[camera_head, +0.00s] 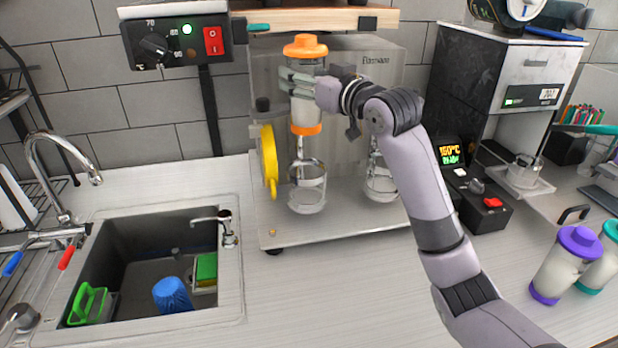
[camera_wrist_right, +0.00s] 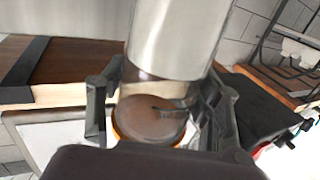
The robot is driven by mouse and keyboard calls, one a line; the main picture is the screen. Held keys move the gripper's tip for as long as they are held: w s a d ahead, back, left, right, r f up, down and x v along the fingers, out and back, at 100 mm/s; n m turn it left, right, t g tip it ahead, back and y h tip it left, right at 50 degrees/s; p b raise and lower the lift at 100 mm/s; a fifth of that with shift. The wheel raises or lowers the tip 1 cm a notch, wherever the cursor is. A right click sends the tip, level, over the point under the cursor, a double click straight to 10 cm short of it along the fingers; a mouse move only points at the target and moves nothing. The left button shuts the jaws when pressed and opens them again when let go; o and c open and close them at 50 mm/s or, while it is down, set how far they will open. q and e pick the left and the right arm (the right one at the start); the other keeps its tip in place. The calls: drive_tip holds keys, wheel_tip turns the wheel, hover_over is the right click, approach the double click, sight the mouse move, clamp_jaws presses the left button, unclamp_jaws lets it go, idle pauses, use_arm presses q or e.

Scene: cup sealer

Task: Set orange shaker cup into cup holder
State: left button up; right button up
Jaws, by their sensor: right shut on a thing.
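The orange shaker cup (camera_head: 304,48) has an orange lid, an orange base ring and a pale body. It is upright in front of the machine. My right gripper (camera_head: 299,83) is shut on its body. The cup is above a clear glass-like vessel (camera_head: 307,190), which may be the cup holder; I cannot tell whether they touch. A second similar vessel (camera_head: 381,182) is partly hidden by my right arm. In the right wrist view, a dark round top with an orange rim (camera_wrist_right: 150,120) shows between the fingers. My left gripper is not in view.
The steel machine (camera_head: 262,212) stands behind the cup, with a yellow part (camera_head: 269,160) at its left. A sink (camera_head: 232,290) is at left. A purple-lidded shaker (camera_head: 562,265) and a teal-based one (camera_head: 601,265) stand at right. The counter in front is clear.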

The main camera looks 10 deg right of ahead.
wheel_tip(320, 180, down, 18)
drive_tip(key=p, duration=0.3)
drive_tip(key=shift+f, duration=0.25)
drive_tip(key=o, duration=1.5)
drive_tip(key=shift+o, duration=0.2)
